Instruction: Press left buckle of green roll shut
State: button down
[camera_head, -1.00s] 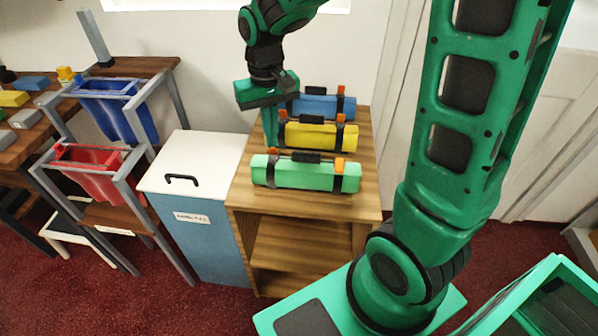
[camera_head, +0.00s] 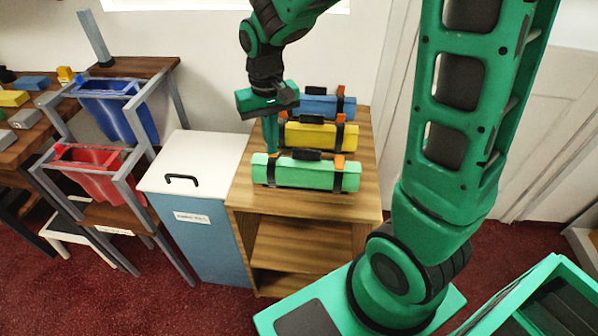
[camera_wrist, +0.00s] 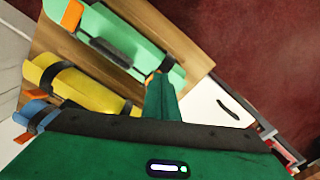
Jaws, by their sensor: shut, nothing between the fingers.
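The green roll (camera_head: 305,176) lies at the front of the wooden stand, with a black handle on top and a dark strap near each end. Its right buckle (camera_head: 339,162) shows an orange tab standing up. My gripper (camera_head: 271,152) is shut and empty, pointing down at the left strap. Its fingers cover most of the left buckle in the head view. In the wrist view, my fingertips (camera_wrist: 161,78) are at the left strap (camera_wrist: 167,65) of the green roll, and a bit of orange (camera_wrist: 150,78) shows beside them. I cannot tell whether the left buckle is closed.
A yellow roll (camera_head: 318,139) and a blue roll (camera_head: 318,106) lie behind the green one. The wooden stand (camera_head: 355,203) has bare top in front. A white-lidded bin (camera_head: 205,150) stands to its left, then racks with blue (camera_head: 115,105) and red (camera_head: 95,180) bins.

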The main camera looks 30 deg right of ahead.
jog(key=shift+s+a+f, duration=0.1)
jog(key=shift+s+f, duration=0.1)
jog(key=shift+f, duration=0.75)
jog(key=shift+r, duration=4)
jog(key=s+d+m, duration=0.5)
jog(key=s+d, duration=1.3)
jog(key=s, duration=0.4)
jog(key=shift+s+f, duration=0.3)
